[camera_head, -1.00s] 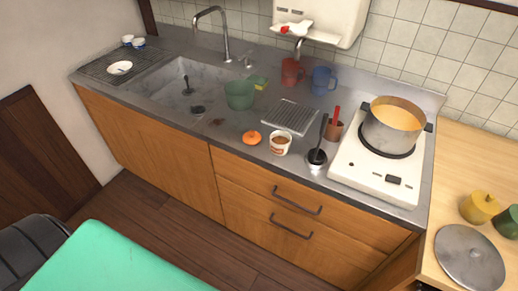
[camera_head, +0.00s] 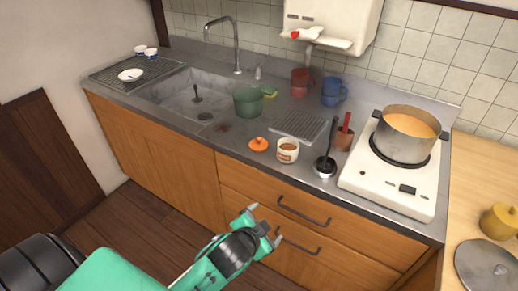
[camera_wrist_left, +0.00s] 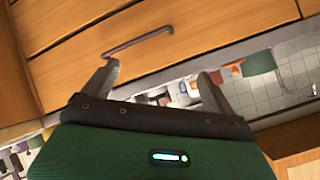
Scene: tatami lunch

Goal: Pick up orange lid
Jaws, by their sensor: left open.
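The orange lid (camera_head: 259,144) lies on the grey counter near its front edge, left of a small white cup (camera_head: 288,150) with brown contents. My left gripper (camera_head: 262,223) is open and empty in front of the drawers, below the counter top and apart from the lid. In the left wrist view its two fingers (camera_wrist_left: 158,80) are spread with nothing between them; a drawer front and handle show behind them. I cannot make out the lid for certain in that view. My right gripper is not in view.
A green pot (camera_head: 248,101) stands behind the lid, by the sink (camera_head: 180,92). A ladle (camera_head: 325,166) and a stove (camera_head: 393,175) with a pot of orange soup (camera_head: 408,125) are to the right. Drawer handles (camera_head: 303,211) stick out near my gripper.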

